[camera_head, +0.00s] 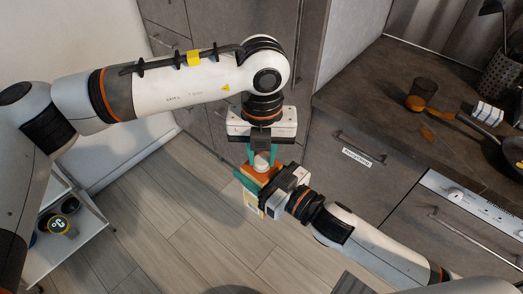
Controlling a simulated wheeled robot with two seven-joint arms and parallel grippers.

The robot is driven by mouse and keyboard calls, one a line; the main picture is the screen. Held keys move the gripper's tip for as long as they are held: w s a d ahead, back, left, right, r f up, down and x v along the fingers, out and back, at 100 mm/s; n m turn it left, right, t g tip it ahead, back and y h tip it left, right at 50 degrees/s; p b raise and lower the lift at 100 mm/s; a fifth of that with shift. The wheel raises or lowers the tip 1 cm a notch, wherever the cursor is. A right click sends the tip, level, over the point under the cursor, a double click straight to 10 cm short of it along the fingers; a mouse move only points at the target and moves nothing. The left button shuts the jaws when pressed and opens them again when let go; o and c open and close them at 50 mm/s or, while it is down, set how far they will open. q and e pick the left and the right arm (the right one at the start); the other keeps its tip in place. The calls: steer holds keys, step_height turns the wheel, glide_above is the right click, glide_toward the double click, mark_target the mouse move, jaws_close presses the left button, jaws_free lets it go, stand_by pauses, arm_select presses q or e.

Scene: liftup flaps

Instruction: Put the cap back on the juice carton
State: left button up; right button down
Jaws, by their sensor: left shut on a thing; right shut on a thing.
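The juice carton (251,202), orange and pale yellow, is held in mid-air above the floor in the middle of the view. My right gripper (262,187), reaching in from the lower right, is shut on the carton and hides part of it. My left gripper (261,158) points down from above, its green fingers shut on the white cap (261,162). The cap is right over the carton's top end. The fingers partly hide it, and I cannot tell whether it touches the carton's spout.
A white shelf (75,245) with jars stands at the lower left. Open wooden floor (165,225) lies below.

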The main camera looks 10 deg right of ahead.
arm_select(q)
steer(key=m, duration=1.1)
steer(key=shift+m, duration=0.3)
steer(key=m, duration=0.4)
steer(key=shift+w, duration=0.1)
steer(key=m, duration=1.7)
steer(key=shift+m, duration=0.4)
steer(key=o, duration=1.1)
steer(key=shift+o, duration=0.2)
